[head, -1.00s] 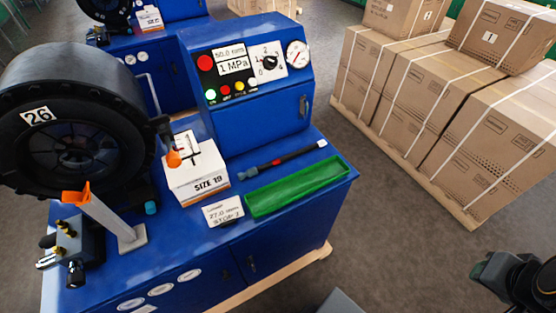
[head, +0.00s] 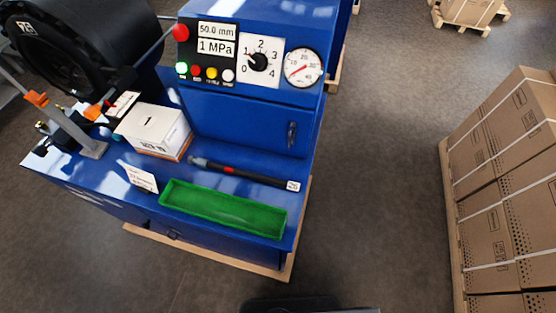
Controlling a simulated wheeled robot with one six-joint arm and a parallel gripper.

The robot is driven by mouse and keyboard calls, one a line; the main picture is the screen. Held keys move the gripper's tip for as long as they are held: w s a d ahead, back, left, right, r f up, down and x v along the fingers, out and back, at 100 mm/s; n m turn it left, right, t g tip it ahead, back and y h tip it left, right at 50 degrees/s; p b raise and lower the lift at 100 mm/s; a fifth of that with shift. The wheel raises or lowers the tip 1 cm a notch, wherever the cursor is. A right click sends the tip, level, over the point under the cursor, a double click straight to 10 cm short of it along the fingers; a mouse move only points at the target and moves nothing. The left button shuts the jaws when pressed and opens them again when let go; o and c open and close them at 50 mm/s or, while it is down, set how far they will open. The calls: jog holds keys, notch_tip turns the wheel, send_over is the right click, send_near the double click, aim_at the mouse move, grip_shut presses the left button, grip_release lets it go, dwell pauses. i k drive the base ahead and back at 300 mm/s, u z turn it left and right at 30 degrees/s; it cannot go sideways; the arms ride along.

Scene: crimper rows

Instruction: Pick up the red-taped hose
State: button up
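The red-taped hose (head: 260,176) is a short black hose with a red band near its left part and a grey metal fitting at its left end. A white tag marked 26 is at its right end. It lies on the blue bench top (head: 110,176), behind the green tray and in front of the blue control cabinet. The hose is clear of the tray. My gripper is not in view now.
The green tray (head: 222,211) lies along the bench's front edge and looks empty. A white box (head: 155,128) and a small sign (head: 140,178) stand left of the hose. The black crimper (head: 80,45) is at the far left. Strapped cartons (head: 510,180) stand right; grey floor lies between.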

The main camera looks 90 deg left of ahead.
aim_at(200, 162)
jog(key=i, duration=1.4)
jog(key=u, duration=1.65)
jog(key=i, duration=1)
jog(key=u, duration=3.8)
jog(key=i, duration=1)
jog(key=z, duration=0.05)
